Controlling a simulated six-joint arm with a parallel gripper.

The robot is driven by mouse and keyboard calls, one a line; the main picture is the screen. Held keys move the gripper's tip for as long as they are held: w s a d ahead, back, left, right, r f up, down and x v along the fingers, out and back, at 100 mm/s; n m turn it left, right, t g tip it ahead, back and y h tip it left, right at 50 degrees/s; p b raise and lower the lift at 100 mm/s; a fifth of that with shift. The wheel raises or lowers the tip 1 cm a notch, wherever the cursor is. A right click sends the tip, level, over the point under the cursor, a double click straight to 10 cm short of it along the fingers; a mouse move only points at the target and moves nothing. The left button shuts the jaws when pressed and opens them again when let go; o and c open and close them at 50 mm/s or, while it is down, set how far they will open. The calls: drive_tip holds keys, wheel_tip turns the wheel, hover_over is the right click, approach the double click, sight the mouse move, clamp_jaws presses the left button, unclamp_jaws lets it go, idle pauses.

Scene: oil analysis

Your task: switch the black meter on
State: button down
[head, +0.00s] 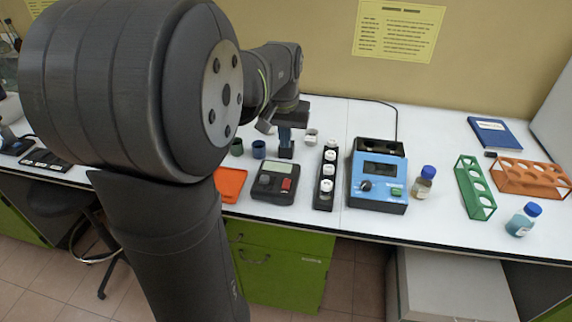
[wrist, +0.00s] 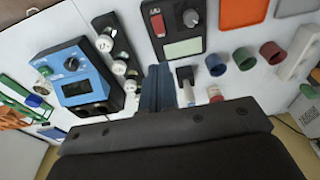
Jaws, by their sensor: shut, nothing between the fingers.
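The black meter (head: 264,192) lies on the white bench, with a pale display, a round knob (head: 265,180) and a red switch (head: 286,184) at its front right. In the wrist view the black meter (wrist: 182,30) is at the top, with its red switch (wrist: 157,23) at its left. The display looks blank; the switch's position is too small to tell. My gripper (head: 285,138) is behind the meter and above the bench, apart from the switch. Its blue fingers (wrist: 158,80) are shut and empty.
A small black upright item (wrist: 184,76) stands close beside the fingers. A black rack of white-capped vials (head: 325,185) and a blue instrument (head: 377,185) stand right of the meter. An orange tray (head: 231,184) lies left. Small coloured cups (wrist: 245,57) stand behind it.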

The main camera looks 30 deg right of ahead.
sight(287, 180)
drive_tip(key=f, duration=0.4)
drive_tip(key=w+d+f, duration=0.1)
drive_tip(key=f, duration=0.9)
drive_tip(key=shift+w+d, duration=0.15)
drive_tip(key=shift+d, duration=0.05)
